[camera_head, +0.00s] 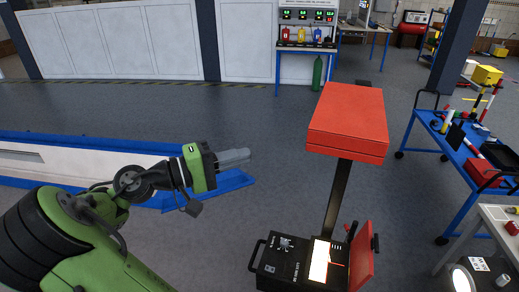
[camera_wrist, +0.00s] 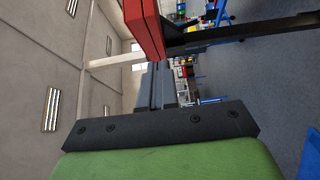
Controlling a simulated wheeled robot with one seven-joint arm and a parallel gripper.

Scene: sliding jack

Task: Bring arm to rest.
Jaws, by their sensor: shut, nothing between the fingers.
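My gripper (camera_head: 236,157) is in the left middle of the head view, at the end of my green arm. Its grey fingers are together and hold nothing. It points to the right, toward the red block on the post, and is apart from it. In the wrist view the closed fingers (camera_wrist: 158,85) show beyond the dark mounting plate. The red block (camera_head: 347,122) sits on top of a dark post (camera_head: 338,198). It also shows in the wrist view (camera_wrist: 143,27), near the fingers in the picture.
A black tool case (camera_head: 285,264) with a red lid (camera_head: 361,262) stands at the post's foot. A blue-edged low platform (camera_head: 150,195) lies behind my arm. A blue cart (camera_head: 458,150) with tools stands right. A grey table (camera_head: 503,215) is at lower right. The floor between is clear.

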